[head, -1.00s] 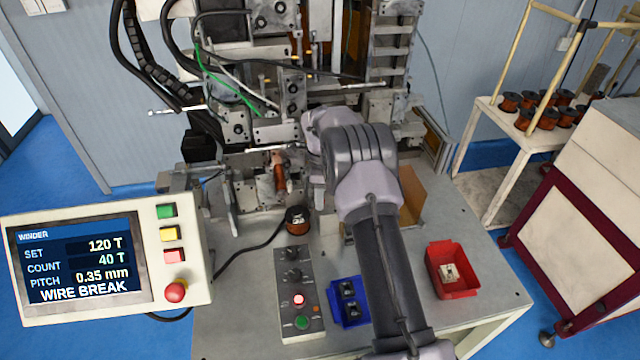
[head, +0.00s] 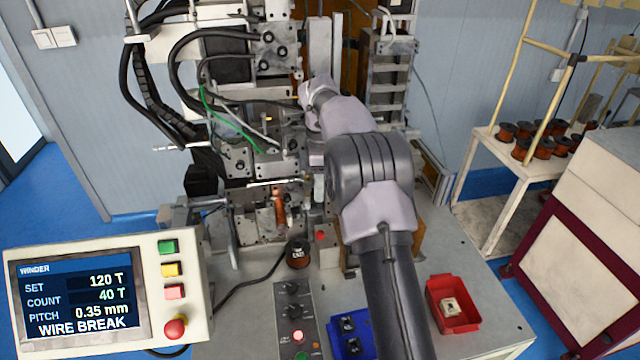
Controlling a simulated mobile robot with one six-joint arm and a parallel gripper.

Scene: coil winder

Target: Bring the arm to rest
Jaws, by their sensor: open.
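My arm (head: 385,185) reaches forward from the bottom right of the head view, bent at the elbow, with its wrist in front of the winding machine (head: 255,130). My gripper (head: 318,187) hangs down below the wrist, partly hidden by my forearm. It is open, just right of the copper-coloured coil (head: 279,207) on the machine. I see nothing held in it, and a gap to the machine cannot be judged.
The winder screen (head: 75,297) reads WIRE BREAK, count 40 T. On the table are a wire spool (head: 298,253), a button box (head: 293,290), a blue tray (head: 336,320) and a red tray (head: 474,322). A spool rack (head: 478,150) stands right.

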